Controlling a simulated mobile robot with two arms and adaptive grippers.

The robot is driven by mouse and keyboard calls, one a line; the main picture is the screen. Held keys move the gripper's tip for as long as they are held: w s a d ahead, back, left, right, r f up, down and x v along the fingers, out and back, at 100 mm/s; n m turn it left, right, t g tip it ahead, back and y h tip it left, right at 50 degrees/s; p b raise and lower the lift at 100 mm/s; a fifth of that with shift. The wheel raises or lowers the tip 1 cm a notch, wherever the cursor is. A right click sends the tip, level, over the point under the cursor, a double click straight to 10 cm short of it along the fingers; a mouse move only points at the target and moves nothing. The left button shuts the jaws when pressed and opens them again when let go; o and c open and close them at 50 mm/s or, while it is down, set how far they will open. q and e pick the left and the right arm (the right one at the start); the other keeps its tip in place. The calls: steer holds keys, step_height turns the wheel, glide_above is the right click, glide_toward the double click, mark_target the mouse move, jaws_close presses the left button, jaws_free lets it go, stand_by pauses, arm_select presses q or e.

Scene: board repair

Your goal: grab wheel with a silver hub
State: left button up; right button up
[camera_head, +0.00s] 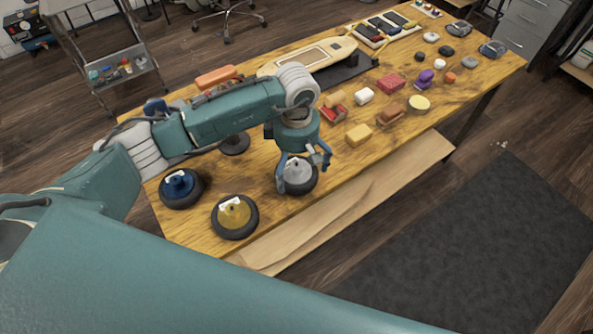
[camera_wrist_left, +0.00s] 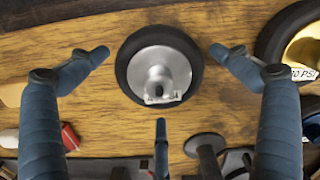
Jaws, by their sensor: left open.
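The wheel with a silver hub (camera_head: 298,174) has a black tyre and lies flat near the front edge of the wooden table. In the left wrist view the silver-hub wheel (camera_wrist_left: 158,72) is centred, with a small white label on its hub. My left gripper (camera_head: 304,170) is right above this wheel, pointing down, with its fingers spread. In the left wrist view the open fingers (camera_wrist_left: 160,56) stand to either side of the wheel, apart from it, with a third finger below. Part of the wheel is hidden by the gripper in the head view. My right gripper is not in view.
A yellow-hub wheel (camera_head: 235,216) and a blue-hub wheel (camera_head: 181,187) lie to the left. A yellow block (camera_head: 358,134), a red box (camera_head: 333,113) and several small items lie to the right. The long board (camera_head: 308,56) is behind.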

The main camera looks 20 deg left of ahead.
arm_select(q)
steer(key=c, duration=1.6)
steer(key=shift+r, duration=0.15)
